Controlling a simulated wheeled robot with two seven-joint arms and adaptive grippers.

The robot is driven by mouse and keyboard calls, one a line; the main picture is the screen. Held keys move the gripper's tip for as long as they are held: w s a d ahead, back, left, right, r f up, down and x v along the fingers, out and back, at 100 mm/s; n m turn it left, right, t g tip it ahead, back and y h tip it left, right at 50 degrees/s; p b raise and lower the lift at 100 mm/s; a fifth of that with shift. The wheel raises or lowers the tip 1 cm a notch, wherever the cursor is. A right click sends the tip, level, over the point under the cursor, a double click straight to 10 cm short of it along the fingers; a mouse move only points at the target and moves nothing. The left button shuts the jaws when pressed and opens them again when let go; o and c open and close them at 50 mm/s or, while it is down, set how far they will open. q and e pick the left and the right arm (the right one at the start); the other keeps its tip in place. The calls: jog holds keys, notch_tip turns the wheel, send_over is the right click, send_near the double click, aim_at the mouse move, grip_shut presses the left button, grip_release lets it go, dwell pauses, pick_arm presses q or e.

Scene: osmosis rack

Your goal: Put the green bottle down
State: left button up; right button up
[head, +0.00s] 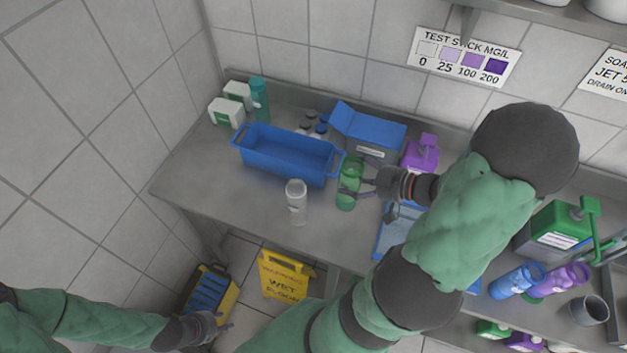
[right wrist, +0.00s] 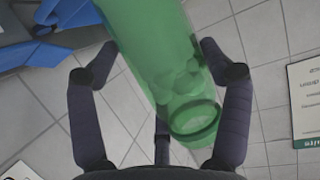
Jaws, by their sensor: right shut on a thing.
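The green bottle (head: 348,186) is a see-through green bottle near the middle of the steel counter, beside the right end of the blue tub. My right gripper (head: 368,180) reaches it from the right and is shut on it.
A blue tub (head: 287,158) and a clear bottle (head: 296,203) stand to the left. A yellow floor sign (head: 285,277) stands below.

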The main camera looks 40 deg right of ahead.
jog(key=w+a+f+b, duration=0.2)
jog(key=w+f+b, duration=0.2)
jog(key=w+f, duration=0.5)
jog(key=shift+w+f, duration=0.35)
jog(key=shift+f, duration=0.7)
jog(key=shift+a+f, duration=0.15)
jog(key=o, duration=1)
jog(key=shift+c, duration=0.2)
